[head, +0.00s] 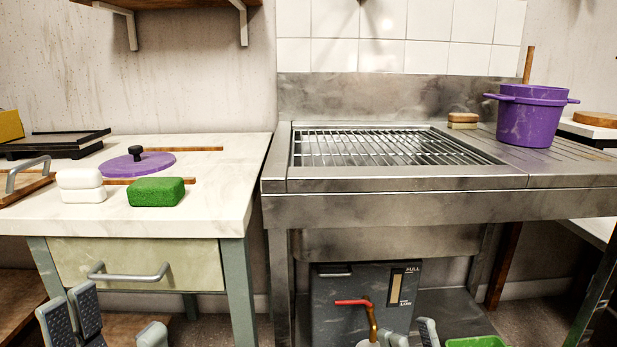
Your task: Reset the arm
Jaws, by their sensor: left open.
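My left gripper (110,322) shows at the bottom left edge, low in front of the drawer of the left table. Its grey fingers with dark ridged pads stand apart, and nothing shows between them. Only the tips of my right gripper (411,337) show at the bottom edge, right of centre, in front of the dark metal box. The rest of it is cut off, so I cannot tell how far its fingers are apart or whether it holds anything.
The left table (225,190) bears a green sponge (156,192), white blocks (81,186) and a purple lid (137,164). The steel grill counter (400,205) bears a purple pot (530,115). Below stand a dark metal box (335,300) with a red-handled tap (354,303) and a green container (475,342).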

